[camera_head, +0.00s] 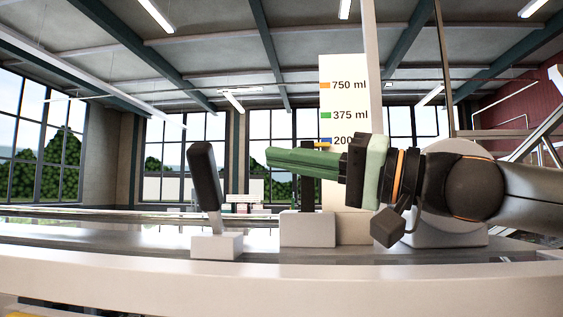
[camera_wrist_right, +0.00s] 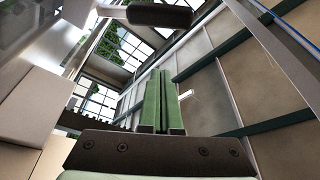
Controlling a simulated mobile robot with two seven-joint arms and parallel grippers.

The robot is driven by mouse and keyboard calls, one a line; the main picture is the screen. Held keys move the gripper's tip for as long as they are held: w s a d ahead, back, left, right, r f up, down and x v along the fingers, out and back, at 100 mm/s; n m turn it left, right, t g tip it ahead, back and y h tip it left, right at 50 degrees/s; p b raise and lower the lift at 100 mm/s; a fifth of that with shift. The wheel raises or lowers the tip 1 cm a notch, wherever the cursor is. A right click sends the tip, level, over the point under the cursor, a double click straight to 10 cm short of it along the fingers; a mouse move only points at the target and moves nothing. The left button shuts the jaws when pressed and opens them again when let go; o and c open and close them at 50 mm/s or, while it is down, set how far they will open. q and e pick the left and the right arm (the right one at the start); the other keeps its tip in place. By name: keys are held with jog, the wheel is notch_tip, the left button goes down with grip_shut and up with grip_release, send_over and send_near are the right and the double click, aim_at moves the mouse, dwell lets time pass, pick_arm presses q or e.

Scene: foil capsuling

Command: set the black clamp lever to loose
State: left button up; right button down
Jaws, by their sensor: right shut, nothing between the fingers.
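The black clamp lever (camera_head: 204,176) stands on a small white block (camera_head: 216,247) at the left of the bench in the head view. It leans slightly left at its top. In the right wrist view a black, rounded handle that looks like the lever (camera_wrist_right: 160,15) lies across the top. My right gripper (camera_head: 268,158) has green fingers and comes in from the right, pointing left at the lever. Its fingers (camera_wrist_right: 159,75) are together and empty, with a gap between them and the lever. My left gripper is not in view.
A white scale board (camera_head: 341,100) marked 750 ml, 375 ml and 200 stands behind my right gripper. A white block (camera_head: 308,229) with a dark upright post sits right of the lever. The bench's pale front edge (camera_head: 280,275) runs across the view.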

aim_at(209, 192)
jog(key=a+p, duration=0.1)
jog(key=a, duration=0.6)
jog(key=shift+s+a+f, duration=0.15)
jog(key=shift+s+f, duration=0.25)
jog(key=shift+f, duration=0.05)
